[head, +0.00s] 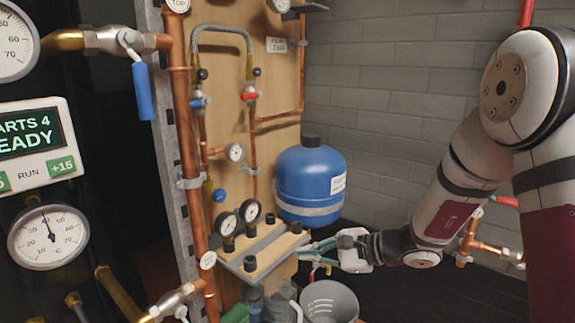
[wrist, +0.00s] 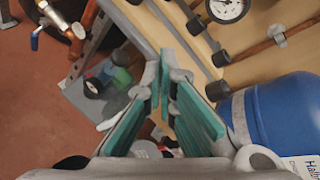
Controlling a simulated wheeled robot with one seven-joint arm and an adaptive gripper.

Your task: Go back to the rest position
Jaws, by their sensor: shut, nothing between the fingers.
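My gripper (head: 306,250) reaches in from the right in the head view, on the end of my white and grey arm. It is beside the lower right edge of the wooden panel, below the blue tank (head: 310,182). In the wrist view its teal-padded fingers (wrist: 164,78) come together at the tips, with nothing held between them. The blue tank (wrist: 284,112) is close to the right of the fingers there. I cannot tell whether the gripper touches the panel shelf.
A wooden panel (head: 228,150) carries copper pipes, gauges and valves. A grey bucket (head: 330,300) stands below my gripper. A copper pipe with a valve (head: 470,243) is at right, behind my arm. A display unit (head: 35,145) and large gauges are at left.

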